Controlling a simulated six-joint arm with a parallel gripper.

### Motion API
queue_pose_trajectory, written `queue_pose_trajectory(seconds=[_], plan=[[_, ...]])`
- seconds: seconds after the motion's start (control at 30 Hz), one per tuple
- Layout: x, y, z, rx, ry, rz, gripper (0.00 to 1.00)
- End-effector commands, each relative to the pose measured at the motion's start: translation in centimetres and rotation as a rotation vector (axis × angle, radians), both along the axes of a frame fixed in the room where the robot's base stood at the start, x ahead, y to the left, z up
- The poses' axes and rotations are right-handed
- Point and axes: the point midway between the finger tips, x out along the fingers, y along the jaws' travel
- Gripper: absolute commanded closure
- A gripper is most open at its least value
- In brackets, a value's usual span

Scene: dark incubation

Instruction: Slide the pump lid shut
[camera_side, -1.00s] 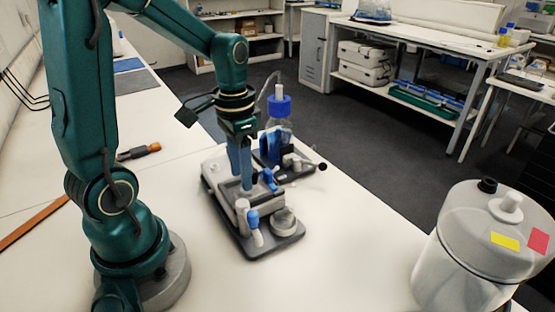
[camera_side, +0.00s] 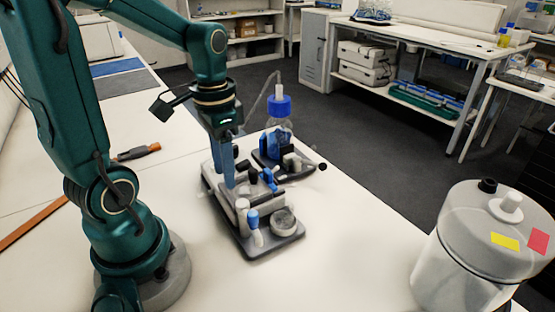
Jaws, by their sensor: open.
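The pump (camera_side: 274,248) is a low grey-and-white unit on a dark base, standing on the white bench right of my arm. A white knob and a blue-topped part stand at its near end beside a round grey part. Blue and dark pieces show at its middle. My gripper (camera_side: 226,178) points down over the left rear part of the pump, with its blue fingers open. The fingers and the small view hide part of the pump top. I cannot clearly make out the lid or tell whether the fingers touch it.
A blue-capped bottle (camera_side: 280,112) with a tube stands on a dark stand just behind the pump. A large white canister (camera_side: 470,250) stands at the front right. An orange-handled tool (camera_side: 138,152) lies at left. The bench in front of the pump is clear.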

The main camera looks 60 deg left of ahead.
Motion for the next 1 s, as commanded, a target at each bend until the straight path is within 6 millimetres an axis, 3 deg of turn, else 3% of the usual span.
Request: queue_pose_trajectory(seconds=[0.3, 0.73, 0.87, 1.0], plan=[[0.0, 0.0, 2.3, 0.001, -0.002, 0.0, 0.53], [0.0, -0.1, 2.7, 0.0, 0.0, -0.006, 0.53], [0.2, -1.4, 3.7, 0.024, -0.053, -0.074, 0.53], [-0.4, -4.1, 5.0, 0.061, -0.171, -0.161, 0.53]])
